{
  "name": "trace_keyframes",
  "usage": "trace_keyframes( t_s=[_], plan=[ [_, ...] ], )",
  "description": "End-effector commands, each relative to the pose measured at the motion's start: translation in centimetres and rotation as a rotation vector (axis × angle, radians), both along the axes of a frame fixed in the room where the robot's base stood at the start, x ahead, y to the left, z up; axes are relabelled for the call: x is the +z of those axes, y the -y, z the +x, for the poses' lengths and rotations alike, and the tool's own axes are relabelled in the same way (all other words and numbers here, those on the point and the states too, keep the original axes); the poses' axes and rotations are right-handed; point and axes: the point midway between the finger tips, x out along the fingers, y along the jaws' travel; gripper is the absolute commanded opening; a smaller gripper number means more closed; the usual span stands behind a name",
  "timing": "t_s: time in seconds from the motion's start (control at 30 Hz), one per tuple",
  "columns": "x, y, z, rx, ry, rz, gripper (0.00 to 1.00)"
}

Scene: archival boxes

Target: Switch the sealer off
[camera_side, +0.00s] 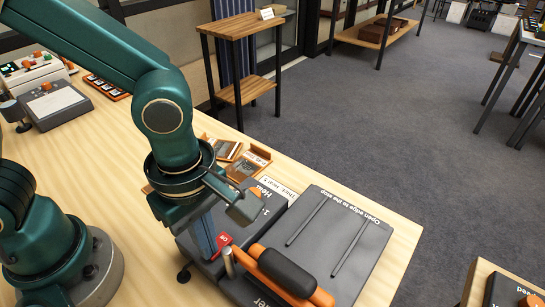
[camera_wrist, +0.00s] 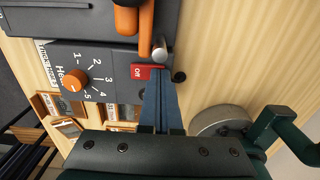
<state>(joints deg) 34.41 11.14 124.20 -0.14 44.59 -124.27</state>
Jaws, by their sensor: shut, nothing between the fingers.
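The sealer is a dark grey machine (camera_side: 345,235) near the table's front right edge, with a long black-and-orange handle (camera_side: 288,272). Its red switch (camera_side: 222,240) is on the control panel and also shows in the wrist view (camera_wrist: 140,72); its small white lettering seems to read "On". My gripper (camera_side: 212,255) is shut and empty, pointing down at the panel. In the wrist view, the blue-grey fingertips (camera_wrist: 156,78) are right beside the switch and overlap its edge; I cannot tell whether they touch it. An orange heat dial (camera_wrist: 75,80) numbered 1 to 5 sits on the panel.
A metal post (camera_side: 229,262) stands close to the fingers, by the handle. Orange-brown trays (camera_side: 250,160) lie behind the panel. A grey device (camera_side: 55,105) stands at the table's far left. Bare wood (camera_side: 100,170) lies between it and the sealer.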

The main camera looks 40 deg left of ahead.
Motion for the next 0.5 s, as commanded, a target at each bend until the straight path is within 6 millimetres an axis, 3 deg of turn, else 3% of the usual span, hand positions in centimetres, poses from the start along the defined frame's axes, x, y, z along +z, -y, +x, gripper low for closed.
trace_keyframes(
  t_s=[0.5],
  plan=[
    [0.17, -0.02, 0.70, 0.002, -0.001, 0.001, 0.00]
  ],
)
